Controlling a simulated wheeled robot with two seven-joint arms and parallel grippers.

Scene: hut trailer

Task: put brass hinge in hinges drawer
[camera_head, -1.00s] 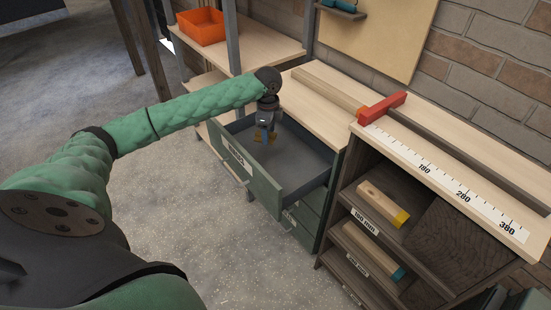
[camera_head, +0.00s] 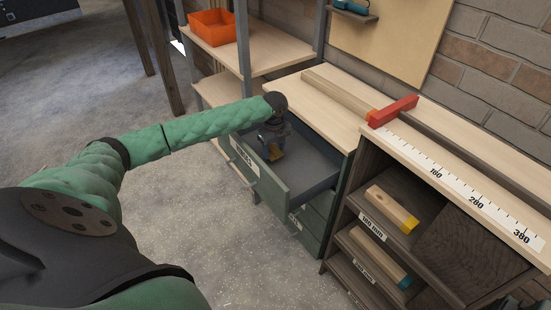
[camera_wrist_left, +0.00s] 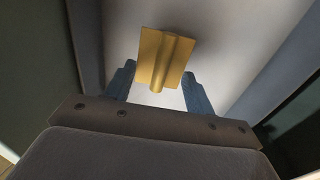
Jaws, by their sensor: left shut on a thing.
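The brass hinge (camera_wrist_left: 166,58) is gold-coloured and partly folded, held between the blue fingertips of my left gripper (camera_wrist_left: 158,88) in the left wrist view. In the head view my left gripper (camera_head: 273,146) points down inside the open drawer, with the hinge (camera_head: 275,153) at its tips. The drawer (camera_head: 308,168) has a green front with a white label (camera_head: 245,160) and a grey, bare-looking floor. I cannot tell whether the hinge touches the floor. My right gripper is not in view.
The drawer cabinet has a light wood top (camera_head: 322,110) and more drawers below. To its right stands a dark shelf unit with wood blocks (camera_head: 391,207) and a ruler (camera_head: 460,190) on top. An orange bin (camera_head: 212,27) sits on a shelf behind.

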